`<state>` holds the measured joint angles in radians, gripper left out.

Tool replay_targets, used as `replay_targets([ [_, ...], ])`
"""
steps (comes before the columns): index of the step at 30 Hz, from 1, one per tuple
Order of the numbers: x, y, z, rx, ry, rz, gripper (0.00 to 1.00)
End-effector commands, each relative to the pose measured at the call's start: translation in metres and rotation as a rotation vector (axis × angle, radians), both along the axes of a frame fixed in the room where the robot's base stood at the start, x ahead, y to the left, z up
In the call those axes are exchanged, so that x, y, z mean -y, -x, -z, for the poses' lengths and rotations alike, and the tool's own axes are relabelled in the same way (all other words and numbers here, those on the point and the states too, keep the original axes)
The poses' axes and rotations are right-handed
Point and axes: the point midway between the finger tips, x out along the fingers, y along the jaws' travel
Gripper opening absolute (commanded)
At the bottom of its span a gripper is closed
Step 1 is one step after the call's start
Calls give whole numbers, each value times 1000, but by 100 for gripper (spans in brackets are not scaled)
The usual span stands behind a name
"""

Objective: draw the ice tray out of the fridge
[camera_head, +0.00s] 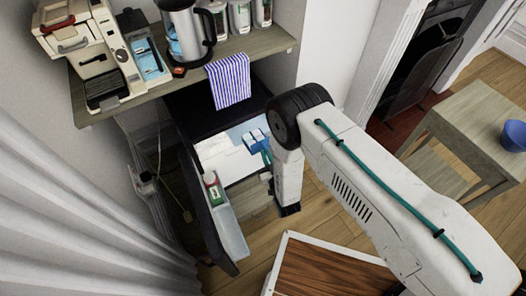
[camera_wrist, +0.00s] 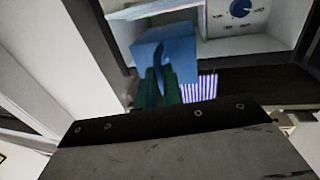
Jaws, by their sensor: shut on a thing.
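The blue ice tray (camera_head: 254,142) shows at the opening of the small black fridge (camera_head: 188,110), which stands open under the counter. My gripper (camera_head: 266,158) reaches the tray from the front. In the wrist view, the green fingers (camera_wrist: 161,72) are closed together on the near face of the tray (camera_wrist: 180,44). Behind the tray is a white freezer compartment (camera_wrist: 150,11) in the upper part of the fridge. I cannot tell how much of the tray is still inside the compartment.
The open fridge door (camera_head: 207,222) stands to the left, with a carton (camera_head: 213,189) in its rack. A striped towel (camera_head: 229,81) hangs from the counter (camera_head: 260,44) above. A low wooden-topped piece (camera_head: 325,271) stands in front. A small table (camera_head: 477,116) is at right.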

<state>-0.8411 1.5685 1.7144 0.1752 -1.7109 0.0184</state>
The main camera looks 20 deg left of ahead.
Motion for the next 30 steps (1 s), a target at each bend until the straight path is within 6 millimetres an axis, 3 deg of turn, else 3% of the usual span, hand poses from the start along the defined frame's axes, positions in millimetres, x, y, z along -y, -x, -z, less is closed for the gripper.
replay_targets([
  [13, 27, 23, 0, -1, -1, 1, 0],
  [30, 32, 25, -1, 0, -1, 2, 0],
])
